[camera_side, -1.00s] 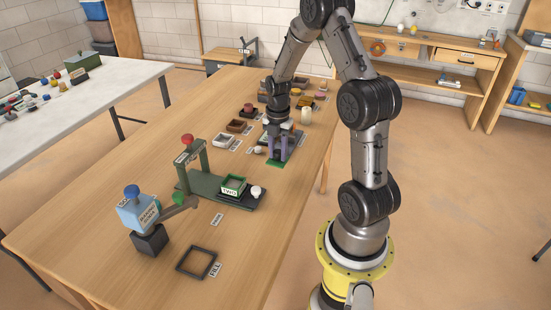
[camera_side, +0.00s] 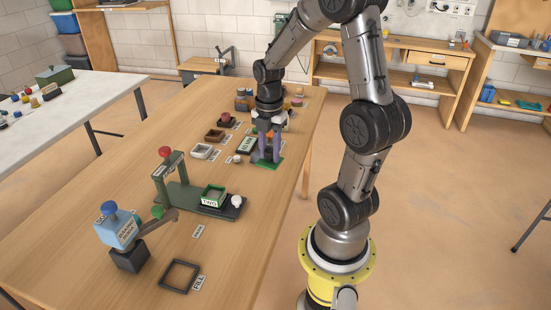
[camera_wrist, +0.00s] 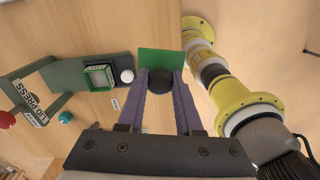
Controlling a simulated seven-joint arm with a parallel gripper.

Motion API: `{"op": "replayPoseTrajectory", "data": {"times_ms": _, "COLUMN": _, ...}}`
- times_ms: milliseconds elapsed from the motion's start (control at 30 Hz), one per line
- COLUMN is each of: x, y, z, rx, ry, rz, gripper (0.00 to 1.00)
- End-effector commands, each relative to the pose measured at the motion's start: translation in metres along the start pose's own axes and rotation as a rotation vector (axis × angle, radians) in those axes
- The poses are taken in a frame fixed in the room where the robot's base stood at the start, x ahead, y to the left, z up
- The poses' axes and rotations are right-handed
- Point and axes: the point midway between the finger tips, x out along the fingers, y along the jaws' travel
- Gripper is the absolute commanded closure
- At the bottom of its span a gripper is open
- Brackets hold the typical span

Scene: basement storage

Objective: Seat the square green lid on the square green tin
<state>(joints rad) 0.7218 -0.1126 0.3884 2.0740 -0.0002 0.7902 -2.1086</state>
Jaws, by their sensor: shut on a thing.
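The square green lid (camera_wrist: 162,61) is in my gripper (camera_wrist: 159,78), whose purple fingers are shut on its dark round knob (camera_wrist: 158,87). In the side view the lid (camera_side: 266,165) shows flat below the fingertips of my gripper (camera_side: 267,156), over the table's right part. Its exact height is hard to tell. The square green tin (camera_side: 213,196), open at the top and labelled TWO, stands on the dark base of the lid press (camera_side: 180,194). In the wrist view the tin (camera_wrist: 101,77) is left of the lid, clearly apart from it.
A white ball (camera_side: 236,201) sits beside the tin on the press base. The press's upright frame with a red knob (camera_side: 165,151) stands left of the tin. A blue box (camera_side: 117,229) and a dark square frame (camera_side: 179,276) are nearer. Small trays (camera_side: 203,151) lie behind.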

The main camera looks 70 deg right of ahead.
Motion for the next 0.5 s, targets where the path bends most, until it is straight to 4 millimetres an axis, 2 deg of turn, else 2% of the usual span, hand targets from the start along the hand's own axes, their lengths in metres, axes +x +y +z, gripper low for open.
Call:
{"op": "replayPoseTrajectory", "data": {"times_ms": 33, "x": -0.001, "y": 0.021, "z": -0.001, "rx": 0.002, "ry": 0.001, "rz": -0.001, "gripper": 1.00}}
{"op": "replayPoseTrajectory", "data": {"times_ms": 100, "x": -0.001, "y": 0.048, "z": -0.006, "rx": 0.004, "ry": 0.002, "rz": -0.003, "gripper": 1.00}}
{"op": "replayPoseTrajectory", "data": {"times_ms": 300, "x": 0.008, "y": 0.115, "z": -0.040, "rx": -0.060, "ry": 0.002, "rz": -0.004, "gripper": 1.00}}
{"op": "replayPoseTrajectory", "data": {"times_ms": 400, "x": 0.016, "y": 0.135, "z": -0.060, "rx": -0.111, "ry": 0.001, "rz": -0.003, "gripper": 1.00}}
{"op": "replayPoseTrajectory", "data": {"times_ms": 500, "x": 0.024, "y": 0.142, "z": -0.075, "rx": -0.154, "ry": 0.002, "rz": -0.004, "gripper": 1.00}}
